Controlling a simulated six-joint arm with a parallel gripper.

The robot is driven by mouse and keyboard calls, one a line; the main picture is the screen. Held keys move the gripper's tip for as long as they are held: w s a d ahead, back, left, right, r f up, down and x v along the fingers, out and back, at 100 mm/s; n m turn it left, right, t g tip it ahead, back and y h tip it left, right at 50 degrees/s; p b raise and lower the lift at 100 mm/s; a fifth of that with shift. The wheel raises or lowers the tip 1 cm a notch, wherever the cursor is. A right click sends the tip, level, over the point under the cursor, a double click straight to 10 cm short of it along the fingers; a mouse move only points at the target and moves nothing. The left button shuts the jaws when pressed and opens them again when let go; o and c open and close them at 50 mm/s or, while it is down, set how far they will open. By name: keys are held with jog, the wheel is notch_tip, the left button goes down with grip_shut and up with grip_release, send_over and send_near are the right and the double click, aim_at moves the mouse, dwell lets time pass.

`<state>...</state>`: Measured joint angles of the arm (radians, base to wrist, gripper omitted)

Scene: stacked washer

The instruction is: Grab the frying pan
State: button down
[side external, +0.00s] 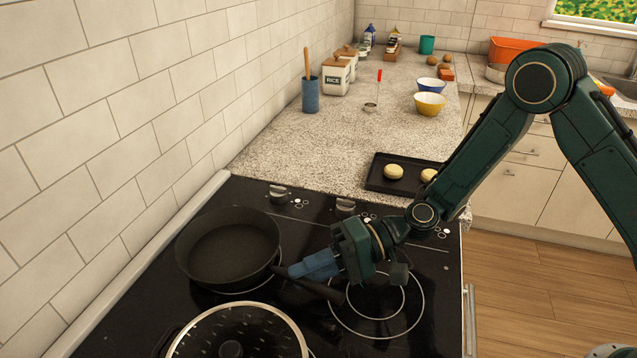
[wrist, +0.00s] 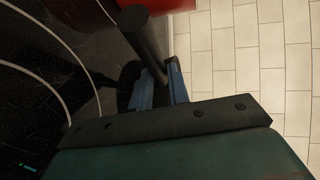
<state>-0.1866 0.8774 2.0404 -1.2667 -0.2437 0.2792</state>
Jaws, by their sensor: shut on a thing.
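The black frying pan (side external: 226,250) sits at the back left of the dark cooktop in the side view, its bowl upright and empty. Its handle (side external: 318,289) points to the lower right. My gripper (side external: 296,270) has its blue fingers on the handle close to the bowl. In the wrist view the dark handle (wrist: 145,40) runs between the two blue fingers (wrist: 161,82), which are shut on it. The fingers hide part of the handle. I cannot tell whether the pan is clear of the cooktop.
A lidded pot (side external: 237,335) stands in front of the pan, close to the handle. A tiled wall (side external: 110,120) rises on the left. A black tray (side external: 378,184) with pale round items lies on the counter behind. The front right burner ring (side external: 385,315) is bare.

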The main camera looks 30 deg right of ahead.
notch_tip(320, 180, up, 19)
dwell(0.7)
dwell(0.5)
